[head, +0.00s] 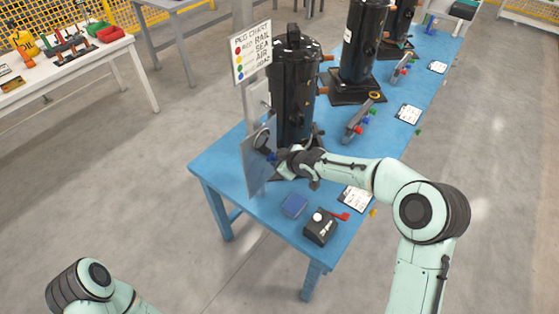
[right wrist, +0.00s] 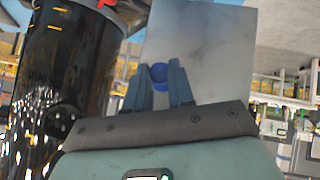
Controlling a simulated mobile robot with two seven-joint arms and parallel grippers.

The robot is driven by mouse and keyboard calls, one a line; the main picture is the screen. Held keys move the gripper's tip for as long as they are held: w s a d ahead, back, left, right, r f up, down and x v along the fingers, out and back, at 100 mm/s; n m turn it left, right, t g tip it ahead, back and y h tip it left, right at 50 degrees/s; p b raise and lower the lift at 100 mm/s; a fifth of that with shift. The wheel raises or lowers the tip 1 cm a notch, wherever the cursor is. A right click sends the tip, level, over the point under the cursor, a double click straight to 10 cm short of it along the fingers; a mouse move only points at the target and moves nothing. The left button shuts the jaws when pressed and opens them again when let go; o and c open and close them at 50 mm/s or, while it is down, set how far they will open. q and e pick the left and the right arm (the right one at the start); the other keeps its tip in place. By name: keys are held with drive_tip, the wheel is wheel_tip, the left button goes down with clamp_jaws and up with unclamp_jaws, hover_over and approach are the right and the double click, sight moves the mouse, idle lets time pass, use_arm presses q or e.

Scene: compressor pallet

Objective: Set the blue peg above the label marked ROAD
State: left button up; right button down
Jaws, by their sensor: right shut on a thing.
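My right gripper (head: 278,158) is at the upright grey panel (head: 257,165) on the near end of the blue table. It is shut on a blue peg (head: 270,157), which also shows between the two fingers in the right wrist view (right wrist: 160,74). The peg is close to the panel face; I cannot tell whether it touches. No label marked ROAD can be read on the panel in either view. A peg chart (head: 251,53) with coloured dots and small words hangs on the post above. My left arm shows at the lower left, but its gripper is out of view.
A black compressor (head: 294,90) stands right behind the panel, with others farther back. A blue box (head: 294,205), a black box (head: 320,227), a red item (head: 341,216) and a paper sheet (head: 355,199) lie on the near table (head: 225,180).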

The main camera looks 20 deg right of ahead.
drive_tip(key=shift+s+d+p, duration=0.25)
drive_tip(key=shift+s+d, duration=0.7)
drive_tip(key=shift+s, duration=0.25)
drive_tip(key=shift+s+d+p, duration=0.2)
drive_tip(key=shift+s+d, duration=0.7)
drive_tip(key=shift+s, duration=0.25)
